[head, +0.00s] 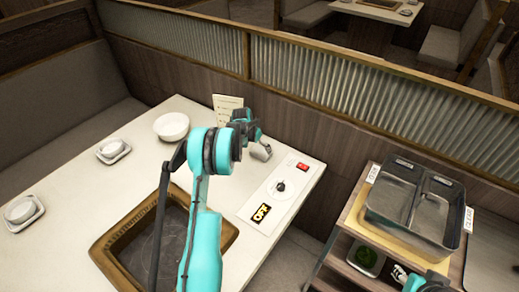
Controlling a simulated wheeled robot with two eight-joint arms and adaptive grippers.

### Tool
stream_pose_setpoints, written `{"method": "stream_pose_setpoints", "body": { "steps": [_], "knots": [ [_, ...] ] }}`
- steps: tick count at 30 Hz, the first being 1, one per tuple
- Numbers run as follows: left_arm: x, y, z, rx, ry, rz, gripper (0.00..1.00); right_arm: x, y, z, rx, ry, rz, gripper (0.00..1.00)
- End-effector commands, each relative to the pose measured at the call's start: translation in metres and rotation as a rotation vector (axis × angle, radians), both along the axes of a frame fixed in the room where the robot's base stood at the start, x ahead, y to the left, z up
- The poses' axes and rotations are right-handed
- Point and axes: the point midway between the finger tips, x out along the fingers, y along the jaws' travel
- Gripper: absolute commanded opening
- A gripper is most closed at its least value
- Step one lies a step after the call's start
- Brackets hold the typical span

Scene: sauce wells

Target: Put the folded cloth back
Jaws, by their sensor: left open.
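My left arm reaches up over the white table, and my left gripper (252,139) is small and partly hidden beyond its dark joint, near the table's back edge. It is open. A small pale grey rounded thing (261,152) lies just below it; it may be the folded cloth, but it is too small to tell. I cannot tell whether the gripper touches it. At the bottom right a teal piece of my right arm shows; I make out no right gripper there.
The table (95,190) holds a sunken grill (228,238), a white bowl (171,127), stacked dishes (113,149) at left, a menu card (226,108) and a control panel (272,200). A two-well metal container (378,211) tops a wooden shelf unit at right. A ribbed partition stands behind.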

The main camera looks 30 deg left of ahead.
Motion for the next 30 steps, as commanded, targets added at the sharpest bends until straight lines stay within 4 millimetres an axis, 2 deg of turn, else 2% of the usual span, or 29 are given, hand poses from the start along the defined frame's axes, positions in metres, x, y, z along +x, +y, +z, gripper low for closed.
{"method": "stream_pose_setpoints", "body": {
  "steps": [1,6,13,16,20,23,27,30],
  "knots": [
    [-0.005,0.0,0.014,0.0,0.0,0.0,1.0,0.0,0.0,0.006,0.0,0.0,0.0,0.4],
    [-0.018,0.001,0.045,0.0,0.0,0.0,1.0,0.0,0.0,0.014,0.0,0.0,0.0,0.4],
    [-0.027,0.0,0.067,0.0,0.0,0.0,1.0,0.0,0.0,0.018,0.0,0.0,0.0,0.4],
    [-0.031,-0.011,0.082,0.003,-0.004,0.0,1.0,0.0,0.0,0.018,0.0,0.0,0.0,0.4],
    [-0.045,-0.042,0.121,0.01,-0.016,0.008,1.0,0.0,0.0,0.017,0.0,0.0,0.0,0.4],
    [-0.064,-0.074,0.156,0.016,-0.03,0.017,1.0,0.0,0.0,0.017,0.0,0.0,0.0,0.4],
    [-0.098,-0.117,0.198,0.022,-0.053,0.029,1.0,0.0,0.0,0.017,0.0,0.0,0.0,0.4],
    [-0.126,-0.146,0.221,0.025,-0.071,0.039,1.0,0.0,0.0,0.017,0.0,0.0,0.0,0.4]
  ]
}}
